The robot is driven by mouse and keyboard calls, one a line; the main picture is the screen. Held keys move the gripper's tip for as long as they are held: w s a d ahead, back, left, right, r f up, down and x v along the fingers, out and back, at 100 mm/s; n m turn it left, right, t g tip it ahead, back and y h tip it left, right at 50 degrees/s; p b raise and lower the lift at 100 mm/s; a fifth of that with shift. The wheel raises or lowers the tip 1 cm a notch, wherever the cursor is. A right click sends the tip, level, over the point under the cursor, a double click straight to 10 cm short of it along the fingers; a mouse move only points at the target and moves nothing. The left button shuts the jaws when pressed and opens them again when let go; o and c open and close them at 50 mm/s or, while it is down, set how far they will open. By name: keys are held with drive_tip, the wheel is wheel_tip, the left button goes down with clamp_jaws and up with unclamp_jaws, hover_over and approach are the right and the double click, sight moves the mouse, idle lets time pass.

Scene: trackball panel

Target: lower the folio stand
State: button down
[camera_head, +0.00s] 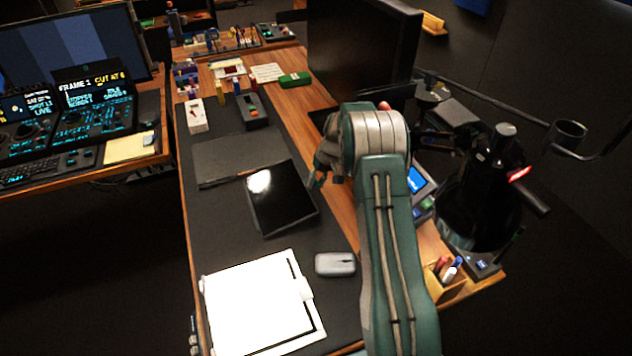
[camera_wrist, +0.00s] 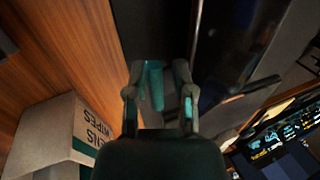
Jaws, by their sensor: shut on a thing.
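The folio stand (camera_head: 284,210) is a dark glossy panel propped at a tilt on the black desk mat. A flat dark cover (camera_head: 235,158) lies just behind it. My gripper (camera_head: 318,179) is at the panel's right edge, partly hidden by my green and grey arm. The dark panel (camera_wrist: 235,45) fills much of the upper right there. The exact contact is dark and hard to see.
A grey mouse (camera_head: 335,264) and a white framed pad (camera_head: 258,310) lie in front of the stand. A large monitor (camera_head: 362,50) stands behind my arm. A pen holder (camera_head: 445,278) is at right. A wipes box (camera_wrist: 50,135) shows in the wrist view.

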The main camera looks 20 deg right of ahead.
drive_tip(key=shift+s+f, duration=0.3)
drive_tip(key=shift+f, duration=0.45)
drive_tip(key=c, duration=0.7)
unclamp_jaws()
drive_tip(key=shift+d, duration=0.1)
drive_tip(key=shift+o, duration=0.3)
drive_tip(key=shift+w+f, duration=0.1)
drive_tip(key=shift+w, duration=0.1)
drive_tip(key=shift+r, duration=0.2)
